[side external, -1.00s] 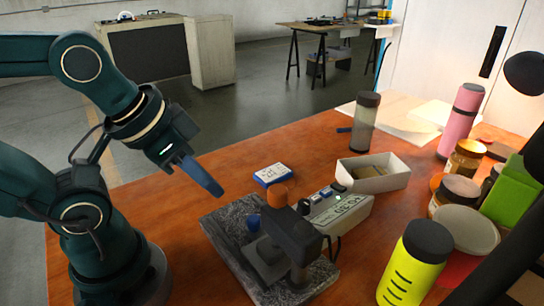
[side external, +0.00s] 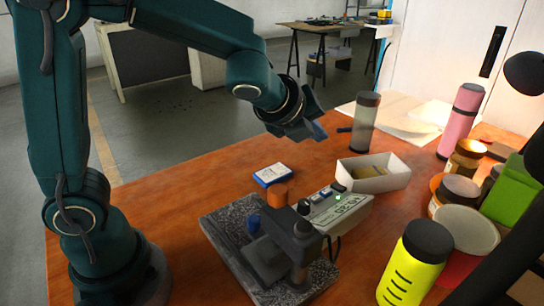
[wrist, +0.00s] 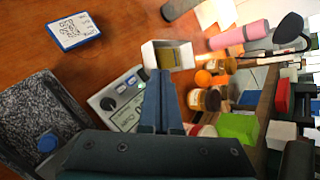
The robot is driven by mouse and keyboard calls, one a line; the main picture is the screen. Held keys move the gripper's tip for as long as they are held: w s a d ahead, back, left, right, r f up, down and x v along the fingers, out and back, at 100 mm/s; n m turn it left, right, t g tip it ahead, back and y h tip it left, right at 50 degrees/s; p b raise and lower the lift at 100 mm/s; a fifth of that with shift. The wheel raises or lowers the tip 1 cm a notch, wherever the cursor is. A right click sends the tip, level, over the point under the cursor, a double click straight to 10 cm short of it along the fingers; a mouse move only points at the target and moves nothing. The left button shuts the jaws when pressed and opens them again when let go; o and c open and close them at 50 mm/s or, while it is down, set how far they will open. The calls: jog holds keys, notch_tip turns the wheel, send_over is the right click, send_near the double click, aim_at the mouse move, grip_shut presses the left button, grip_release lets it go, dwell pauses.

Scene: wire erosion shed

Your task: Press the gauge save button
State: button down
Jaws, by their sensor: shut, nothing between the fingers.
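The gauge (side external: 345,210) is a pale grey box with a display, standing on the table beside a granite-based stand (side external: 222,225). Its top edge carries a row of small buttons (side external: 318,197) and a green light; I cannot read which one is save. My gripper (side external: 316,132) is shut and empty, well above the table, behind and above the gauge, touching nothing.
A white open box (side external: 385,183) stands just behind the gauge. A blue-edged white block (side external: 272,175) lies left of it. Front-left table is clear.

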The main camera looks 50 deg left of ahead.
aim_at(316, 198)
jog(key=f, duration=0.1)
jog(key=d+f, duration=0.1)
jog(key=shift+d+f+m+g, duration=0.1)
jog(key=shift+f+m+g, duration=0.2)
jog(key=shift+f, duration=4.4)
jog(key=shift+f, duration=0.1)
jog(key=shift+f, duration=0.3)
